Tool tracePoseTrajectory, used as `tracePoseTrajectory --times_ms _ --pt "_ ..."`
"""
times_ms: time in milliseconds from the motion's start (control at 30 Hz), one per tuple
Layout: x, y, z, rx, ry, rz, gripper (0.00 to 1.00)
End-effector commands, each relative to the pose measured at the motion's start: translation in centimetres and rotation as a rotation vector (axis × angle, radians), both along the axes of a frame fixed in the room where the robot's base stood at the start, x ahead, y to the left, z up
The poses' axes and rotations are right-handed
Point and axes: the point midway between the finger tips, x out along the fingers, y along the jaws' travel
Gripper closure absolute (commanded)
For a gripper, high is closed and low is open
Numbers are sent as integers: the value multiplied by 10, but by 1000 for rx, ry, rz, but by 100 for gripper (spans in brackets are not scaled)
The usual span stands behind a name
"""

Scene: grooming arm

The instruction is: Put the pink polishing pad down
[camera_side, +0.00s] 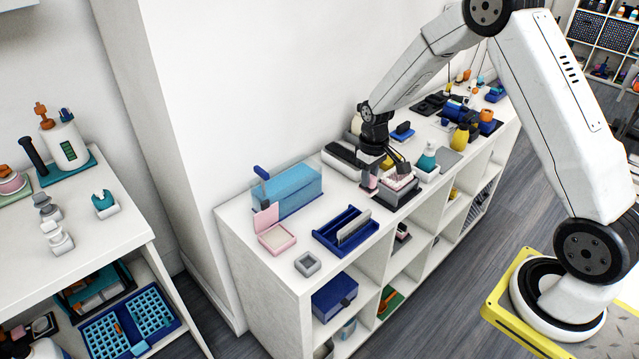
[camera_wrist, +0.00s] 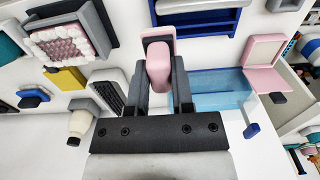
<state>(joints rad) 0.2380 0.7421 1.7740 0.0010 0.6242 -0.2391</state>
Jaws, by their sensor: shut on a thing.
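The pink polishing pad (camera_wrist: 158,66) is between the two dark fingers of my gripper (camera_wrist: 160,82) in the wrist view. A dark grey edge shows around its far end. In the side view my gripper (camera_side: 376,168) points down over the white shelf top, and a small pink part of the pad (camera_side: 369,182) shows below the fingers. The pad is low, close to the shelf top, left of a grey tray with a pink and white bristly block (camera_side: 399,181). I cannot tell whether the pad touches the surface.
A blue slotted rack (camera_side: 330,238), an open pink box (camera_side: 279,240) and a small grey box (camera_side: 307,264) stand toward the near end. A translucent blue box (camera_side: 290,186) is by the wall. Several other items crowd the far end. Small bare patches lie between them.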

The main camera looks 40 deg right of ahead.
Motion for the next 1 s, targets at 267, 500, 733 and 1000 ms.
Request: tracePoseTrajectory --times_ms 267,500,733,1000 --pt "32 -6 -15 0 1 0 100" --pt "58 -11 -27 0 0 0 100" --pt "77 -15 -46 0 2 0 100" --pt "97 -19 -71 0 2 0 100"
